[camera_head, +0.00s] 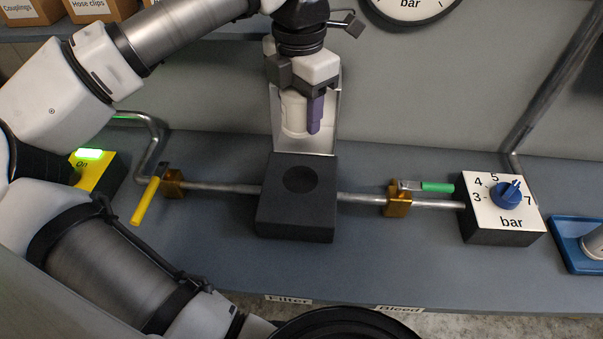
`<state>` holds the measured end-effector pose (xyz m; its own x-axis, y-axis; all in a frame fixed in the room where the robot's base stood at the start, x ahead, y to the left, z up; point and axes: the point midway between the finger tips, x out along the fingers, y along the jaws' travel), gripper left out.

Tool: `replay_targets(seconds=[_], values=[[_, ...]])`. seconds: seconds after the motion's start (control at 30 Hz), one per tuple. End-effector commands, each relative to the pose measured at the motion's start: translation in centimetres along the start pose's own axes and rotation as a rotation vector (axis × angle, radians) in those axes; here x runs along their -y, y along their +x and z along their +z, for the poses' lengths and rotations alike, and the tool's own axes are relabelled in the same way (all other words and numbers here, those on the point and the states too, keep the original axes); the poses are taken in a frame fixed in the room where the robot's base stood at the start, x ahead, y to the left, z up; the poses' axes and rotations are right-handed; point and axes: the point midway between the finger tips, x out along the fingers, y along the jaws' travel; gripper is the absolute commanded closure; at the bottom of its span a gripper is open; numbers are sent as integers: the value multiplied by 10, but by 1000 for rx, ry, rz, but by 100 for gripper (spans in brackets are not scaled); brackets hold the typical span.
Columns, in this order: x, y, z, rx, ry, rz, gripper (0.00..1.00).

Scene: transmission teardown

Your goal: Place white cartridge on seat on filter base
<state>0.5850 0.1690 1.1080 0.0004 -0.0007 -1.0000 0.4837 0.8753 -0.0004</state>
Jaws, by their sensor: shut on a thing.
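The white cartridge (292,113) is in my gripper (303,108), upright in the picture, above and behind the filter base. A purple finger-like part covers its right side. My gripper is shut on the cartridge. The filter base (295,216) is a black block on the bench, with a round dark recess, the seat (299,179), in its top. The seat is empty and fully visible. The cartridge appears apart from the base, with its lower end just above the block's back edge in the picture.
Pipes run from the base to a brass valve with a yellow handle (145,201) at left and one with a green handle (437,187) at right. A bar dial box (498,236) and blue tray (572,240) stand farther right. A yellow lit box (93,173) is at left.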

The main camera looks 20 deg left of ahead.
Motion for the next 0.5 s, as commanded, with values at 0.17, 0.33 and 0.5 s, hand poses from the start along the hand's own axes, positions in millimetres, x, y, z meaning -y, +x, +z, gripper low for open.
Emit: replay_targets(seconds=[0.17,0.33,0.5], values=[[0,58,0,0,0,-1,73],[0,88,0,1,0,-1,73],[0,97,0,1,-1,0,73]])
